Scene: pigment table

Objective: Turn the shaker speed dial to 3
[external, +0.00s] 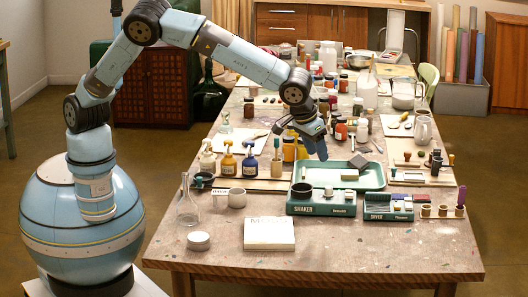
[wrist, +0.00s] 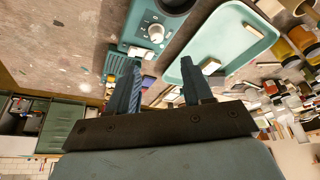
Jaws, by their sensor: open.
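The teal shaker (external: 318,209) stands near the front right of the table, with a dark round cup (external: 302,189) on its left part. In the wrist view the shaker (wrist: 133,30) lies at the top, and its pale round speed dial (wrist: 156,32) sits on its panel beside the dark cup. The dial's marks are too small to read. My gripper (external: 318,152) hangs above the table behind the shaker, apart from it. In the wrist view my gripper (wrist: 158,76) is open and empty, with the dial beyond the gap between its fingers.
A teal tray (external: 371,180) with a pale block lies right behind the shaker. A teal dryer (external: 388,213) stands to its right. Spray bottles (external: 228,160) and a mug (external: 237,198) stand to the left. A white book (external: 269,234) lies in front. The front right tabletop is clear.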

